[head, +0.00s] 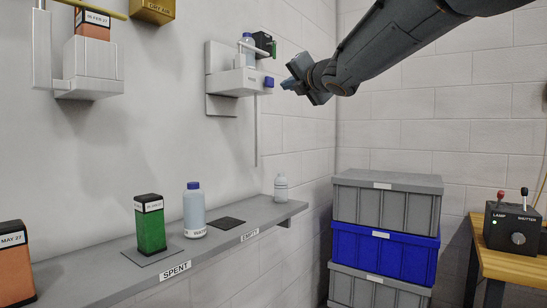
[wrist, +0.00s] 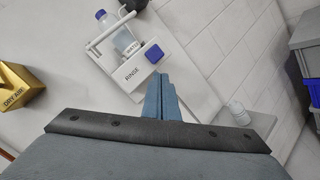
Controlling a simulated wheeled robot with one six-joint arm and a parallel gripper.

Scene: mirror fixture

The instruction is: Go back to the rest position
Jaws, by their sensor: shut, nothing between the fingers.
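My gripper (head: 286,84) is in the air at the upper middle of the head view, just right of the white wall dispenser. Its fingers are together with nothing between them. In the wrist view the closed blue fingers (wrist: 157,98) point toward the dispenser, which is labelled RINSE (wrist: 137,58). The dispenser (head: 236,84) has a blue button (head: 269,82) on its right side and holds a blue-capped bottle (head: 248,48). The button also shows in the wrist view (wrist: 154,54), close to the fingertips. I cannot tell whether they touch it.
A wall shelf (head: 265,218) carries a green block (head: 150,225), a blue-capped bottle (head: 194,212) and a small white bottle (head: 281,187). Stacked crates (head: 383,252) stand at the right, beside a wooden table with a control box (head: 515,228). A yellow box (head: 152,10) is on the wall.

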